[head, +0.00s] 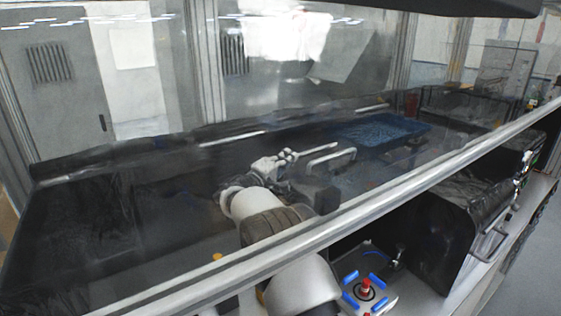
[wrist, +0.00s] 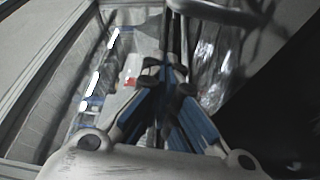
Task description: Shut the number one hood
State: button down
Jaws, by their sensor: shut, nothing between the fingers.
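The hood shows in the head view as a large clear panel with a pale metal edge bar (head: 400,188) running from lower left to upper right. I see no number on it. A curved grey bar (wrist: 225,12), possibly that handle, crosses the top there, beyond the fingers.
A blue tray (head: 382,131) lies behind the panel at right of centre. A control box with a red button (head: 366,284) and blue parts sits below the edge bar. A second dark bay with a handle (head: 492,243) is at the right. Grey floor is free at far right.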

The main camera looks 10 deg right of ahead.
jog(key=shift+x, duration=1.05)
jog(key=shift+s+d+f, duration=0.1)
jog(key=shift+s+d, duration=0.1)
jog(key=shift+s, duration=0.3)
jog(key=shift+s+d+f, duration=0.1)
jog(key=shift+s+d, duration=0.1)
jog(key=shift+s, duration=0.25)
jog(key=shift+s+d+f+p, duration=0.15)
jog(key=shift+s+p, duration=0.05)
jog(key=shift+s, duration=0.2)
jog(key=shift+s+d+f+p, duration=0.15)
jog(key=shift+s, duration=0.2)
